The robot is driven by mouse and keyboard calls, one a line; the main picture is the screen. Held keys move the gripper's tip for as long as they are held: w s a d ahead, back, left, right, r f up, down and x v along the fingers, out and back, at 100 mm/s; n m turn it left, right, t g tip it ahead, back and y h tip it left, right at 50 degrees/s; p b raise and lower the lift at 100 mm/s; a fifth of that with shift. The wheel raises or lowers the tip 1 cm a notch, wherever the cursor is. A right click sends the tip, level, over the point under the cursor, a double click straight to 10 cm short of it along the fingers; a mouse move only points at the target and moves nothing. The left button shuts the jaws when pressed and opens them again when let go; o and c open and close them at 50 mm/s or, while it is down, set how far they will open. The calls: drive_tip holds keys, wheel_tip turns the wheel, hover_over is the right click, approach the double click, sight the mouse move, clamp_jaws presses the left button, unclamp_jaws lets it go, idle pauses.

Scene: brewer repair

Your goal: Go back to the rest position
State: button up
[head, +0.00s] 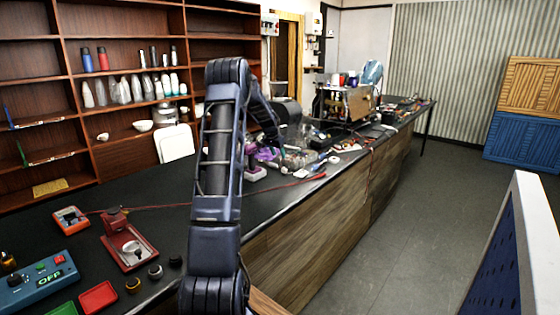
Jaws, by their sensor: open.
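My dark arm rises from the bottom of the head view, bends at the top and reaches down to the right over the counter. My gripper (281,144) is at its far end, small and dark above the cluttered middle of the counter. It is open. Its fingertips are too small to make out clearly, and I see nothing held in it. The black-topped counter (338,190) with wooden sides runs away from me to the back right.
Close by on the counter are a red-based device (129,246), an orange meter (71,219), a blue control box (40,283) and red tray (98,298). Clutter (300,158) lies near my gripper. Shelves (130,60) stand left. A white-framed panel (530,235) stands right; the floor between (400,235) is clear.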

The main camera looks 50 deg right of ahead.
drive_tip(key=shift+a+r, duration=0.3)
drive_tip(key=shift+r, duration=0.25)
drive_tip(key=shift+w, duration=0.1)
